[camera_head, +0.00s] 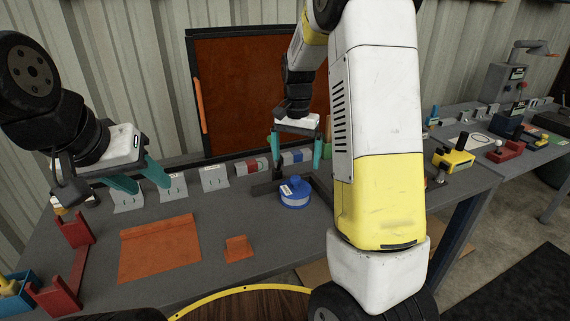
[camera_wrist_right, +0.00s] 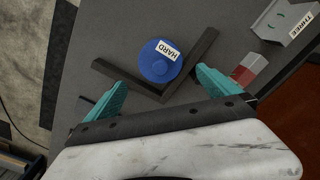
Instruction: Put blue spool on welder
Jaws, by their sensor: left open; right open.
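The blue spool (camera_head: 295,196) stands on the grey bench below my right gripper (camera_head: 297,158). In the right wrist view the spool (camera_wrist_right: 156,68) has a white label reading "HARD" and sits in the angle of two dark bars. My right gripper (camera_wrist_right: 162,84) is open, its teal fingers spread above and near the spool, holding nothing. My left gripper (camera_head: 150,184) is open and empty over the bench's left part. I cannot tell for sure which thing is the welder.
Orange mats (camera_head: 160,248) lie on the bench, with a red bracket (camera_head: 75,250) at left. Grey labelled holders (camera_head: 172,187) line the back. A second bench at right carries a yellow tool (camera_head: 455,158), a red vise (camera_head: 502,150) and a grey machine (camera_head: 506,82).

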